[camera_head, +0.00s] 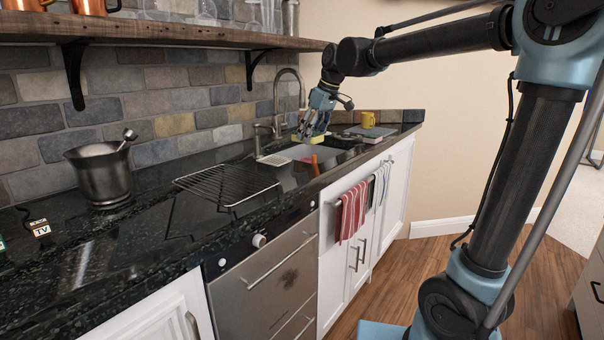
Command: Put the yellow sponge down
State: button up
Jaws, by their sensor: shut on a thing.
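My gripper (312,134) points down over the sink area at the far end of the black counter (150,245). It is shut on the yellow sponge (296,138), which shows as a small yellow patch at the fingertips. The fingers hide part of the sponge. The sponge appears to be above the sink (299,152); the gap beneath it is too small to judge.
A faucet (277,105) stands just left of my gripper. A wire rack (226,184) and a metal pot with a pestle (102,175) are on the nearer counter. A wooden shelf (180,33) hangs above.

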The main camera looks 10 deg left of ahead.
aim_at(305, 169)
jog(key=shift+s+a+r, duration=0.25)
jog(key=shift+s+a, duration=0.3)
jog(key=shift+s, duration=0.05)
jog(key=shift+f, duration=4.85)
jog(key=shift+f, duration=0.2)
jog(key=shift+d+f, duration=0.1)
jog(key=shift+f, duration=0.05)
